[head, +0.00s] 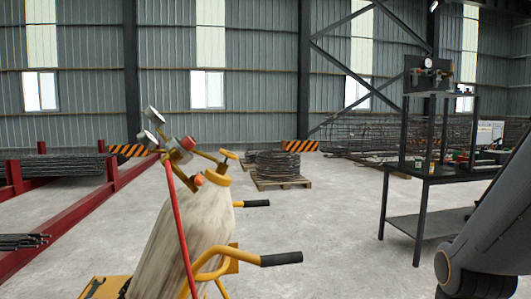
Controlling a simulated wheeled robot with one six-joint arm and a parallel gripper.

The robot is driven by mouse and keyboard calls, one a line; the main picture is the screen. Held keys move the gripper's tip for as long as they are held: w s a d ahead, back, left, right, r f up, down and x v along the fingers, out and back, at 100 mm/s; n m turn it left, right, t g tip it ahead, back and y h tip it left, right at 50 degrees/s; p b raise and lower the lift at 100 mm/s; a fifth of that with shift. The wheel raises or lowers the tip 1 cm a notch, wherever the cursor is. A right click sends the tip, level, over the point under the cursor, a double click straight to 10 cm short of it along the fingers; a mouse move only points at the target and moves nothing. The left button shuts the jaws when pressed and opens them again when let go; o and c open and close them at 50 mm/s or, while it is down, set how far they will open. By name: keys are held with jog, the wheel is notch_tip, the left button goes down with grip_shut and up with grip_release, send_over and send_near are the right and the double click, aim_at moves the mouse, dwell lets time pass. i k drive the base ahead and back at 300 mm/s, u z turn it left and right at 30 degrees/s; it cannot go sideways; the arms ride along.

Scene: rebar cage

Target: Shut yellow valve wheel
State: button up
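A pale gas cylinder (190,235) leans in a yellow trolley (218,266) at the lower centre-left. A small yellow-orange wheel or knob (228,154) sits on top of its valve, above the yellow collar (217,178); it looks like the yellow valve wheel. I cannot tell whether it is open or shut. To its left are a regulator with round gauges (152,115), an orange-red knob (187,143) and a red hose (180,225). My gripper is out of view; only a grey link of my arm shows at the lower right.
A dark workbench (425,172) at the right carries a panel with a gauge (428,63) and small fittings. Black-gripped trolley handles (281,259) stick out right. A pallet with coiled wire (281,182) stands behind. Red racks (75,215) line the left. Floor between trolley and bench is clear.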

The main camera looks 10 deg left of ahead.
aim_at(228, 154)
jog(key=z, duration=0.05)
jog(key=i, duration=0.5)
jog(key=u, duration=1.9)
jog(key=k, duration=0.25)
jog(key=z, duration=0.1)
